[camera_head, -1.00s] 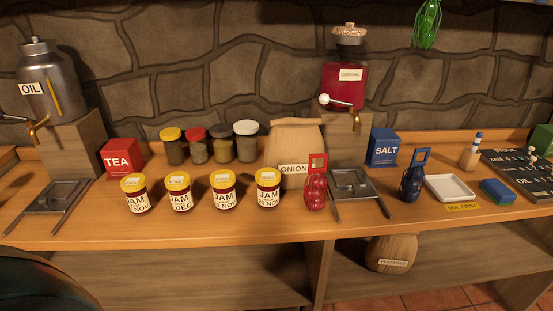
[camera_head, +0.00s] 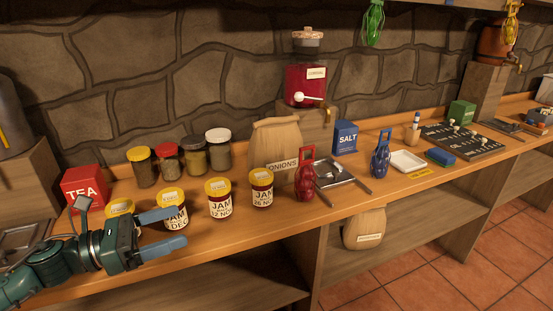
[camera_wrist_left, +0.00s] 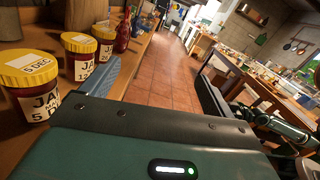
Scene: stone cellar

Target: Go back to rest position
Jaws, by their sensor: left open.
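My left gripper (camera_head: 180,230) is open and empty in the head view, its blue-grey fingers pointing right at the counter's front edge. It is in front of the 5 DEC jam jar (camera_head: 174,220) and partly hides the leftmost jam jar (camera_head: 120,206). The 12 NOV jar (camera_head: 219,205) and 26 NOV jar (camera_head: 261,190) stand upright to the right. In the left wrist view, a finger (camera_wrist_left: 102,80) lies beside the row of jars, with the 5 DEC jar (camera_wrist_left: 32,88) nearest. A teal arm (camera_wrist_left: 278,125), seemingly my right one, shows there; its jaw state is unclear.
On the wooden counter (camera_head: 120,285) stand a red tea box (camera_head: 85,190), several spice jars (camera_head: 192,158), an onion sack (camera_head: 277,145), a red netted item (camera_head: 305,180) and a salt box (camera_head: 345,138). The tiled floor (camera_wrist_left: 165,75) beside the counter is clear.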

